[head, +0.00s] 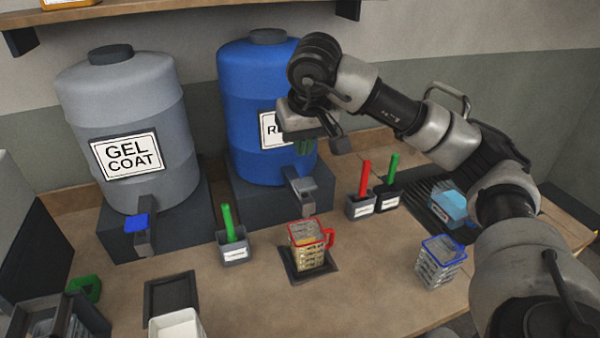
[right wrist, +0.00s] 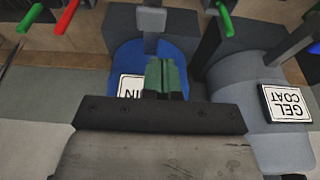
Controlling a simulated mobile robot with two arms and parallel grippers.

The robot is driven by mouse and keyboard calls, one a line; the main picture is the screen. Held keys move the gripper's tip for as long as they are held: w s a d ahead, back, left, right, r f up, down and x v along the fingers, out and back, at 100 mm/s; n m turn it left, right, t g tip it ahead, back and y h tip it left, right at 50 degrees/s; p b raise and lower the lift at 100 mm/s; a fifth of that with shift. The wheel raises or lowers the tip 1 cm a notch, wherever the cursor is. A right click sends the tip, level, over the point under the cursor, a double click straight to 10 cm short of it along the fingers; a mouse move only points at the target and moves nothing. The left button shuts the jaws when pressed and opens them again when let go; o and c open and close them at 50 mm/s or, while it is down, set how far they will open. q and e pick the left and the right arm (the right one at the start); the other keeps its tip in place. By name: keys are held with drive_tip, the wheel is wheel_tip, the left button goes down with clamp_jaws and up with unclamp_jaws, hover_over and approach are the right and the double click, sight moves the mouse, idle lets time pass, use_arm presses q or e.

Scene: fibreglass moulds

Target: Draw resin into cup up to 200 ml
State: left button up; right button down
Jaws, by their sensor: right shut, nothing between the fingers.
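The blue resin drum (head: 243,110) stands on a dark block, its label partly hidden by my right gripper. Its grey tap (head: 301,190) sticks out at the front; no stream is visible below it. A clear measuring cup (head: 309,252) with red rim and handle stands upright on a dark square pad (head: 292,272) in front of the tap. It looks yellowish inside; its marks are too small to read. My right gripper (head: 305,146), with green fingers, is shut and empty in front of the drum, above the tap. The fingers also show in the right wrist view (right wrist: 163,76). My left gripper is not in view.
The grey gel coat drum (head: 130,108) with a blue-handled tap stands left. Holders with green (head: 228,220), red (head: 364,180) and green (head: 391,170) sticks stand on the bench. A blue-rimmed cup (head: 438,265) stands right. An empty dark pad (head: 172,290) lies front left.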

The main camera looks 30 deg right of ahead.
sight(301, 188)
drive_tip(key=x, duration=0.2)
drive_tip(key=p+x, duration=0.1)
drive_tip(key=x, duration=0.2)
drive_tip(key=p+x, duration=0.1)
drive_tip(key=x, duration=0.1)
drive_tip(key=shift+s+f, duration=0.25)
drive_tip(key=shift+f, duration=0.75)
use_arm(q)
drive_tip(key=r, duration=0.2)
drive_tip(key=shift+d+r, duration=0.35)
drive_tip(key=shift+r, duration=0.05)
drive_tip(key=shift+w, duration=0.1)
use_arm(e)
wheel_tip(301, 188, down, 2)
drive_tip(key=shift+f+b, duration=0.2)
drive_tip(key=shift+b, duration=1.05)
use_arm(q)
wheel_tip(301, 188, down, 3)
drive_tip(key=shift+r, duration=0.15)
use_arm(e)
drive_tip(key=shift+s+r, duration=0.1)
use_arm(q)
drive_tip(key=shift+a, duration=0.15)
use_arm(e)
drive_tip(key=shift+a, duration=0.1)
